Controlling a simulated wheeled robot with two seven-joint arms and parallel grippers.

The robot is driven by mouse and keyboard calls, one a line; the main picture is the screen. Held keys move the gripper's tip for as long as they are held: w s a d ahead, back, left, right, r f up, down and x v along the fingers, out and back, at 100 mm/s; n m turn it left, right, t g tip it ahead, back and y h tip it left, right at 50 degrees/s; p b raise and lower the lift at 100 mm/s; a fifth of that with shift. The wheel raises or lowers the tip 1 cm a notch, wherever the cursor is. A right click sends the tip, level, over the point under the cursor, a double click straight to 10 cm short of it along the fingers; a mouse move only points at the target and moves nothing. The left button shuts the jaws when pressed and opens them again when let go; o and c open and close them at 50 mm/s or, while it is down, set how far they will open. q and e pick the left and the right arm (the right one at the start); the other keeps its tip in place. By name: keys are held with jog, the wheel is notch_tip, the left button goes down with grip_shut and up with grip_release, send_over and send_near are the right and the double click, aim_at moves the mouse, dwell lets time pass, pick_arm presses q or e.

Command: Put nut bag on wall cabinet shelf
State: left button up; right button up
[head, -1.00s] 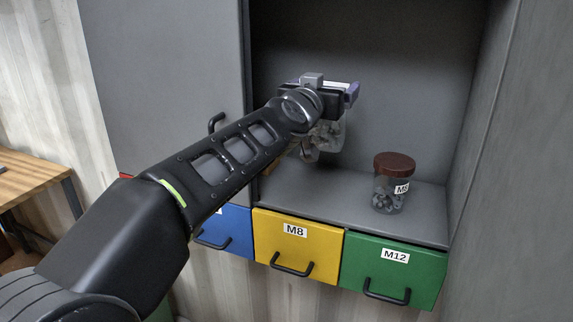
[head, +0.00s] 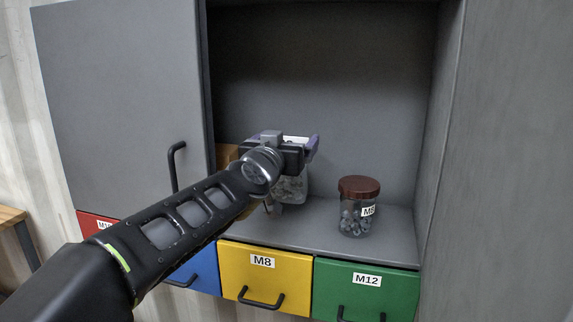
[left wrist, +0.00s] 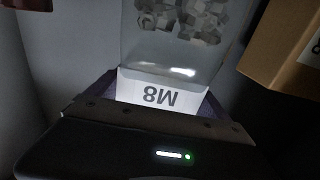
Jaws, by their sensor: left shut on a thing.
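The nut bag (head: 292,187) is a clear bag of grey nuts. In the left wrist view the bag (left wrist: 180,45) shows a white M8 label. My left gripper (head: 300,145) is shut on the top of the bag, inside the open part of the grey wall cabinet. The bag hangs below the jaws, close above or at the shelf (head: 318,238); I cannot tell whether it touches. The gripper and arm hide part of the bag. My right gripper is not in view.
A jar with a brown lid (head: 359,205) and nuts in it stands on the shelf to the right of the bag. A cardboard box (left wrist: 285,45) is close beside the bag. The cabinet door (head: 120,95) is at the left. Drawers, yellow (head: 240,285) and green (head: 345,275), lie below the shelf.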

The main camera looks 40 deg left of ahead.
pick_arm(q)
notch_tip(320, 180, down, 4)
jog(key=b, duration=0.2)
jog(key=shift+b, duration=0.3)
jog(key=shift+f, duration=0.15)
jog(key=o, duration=1.8)
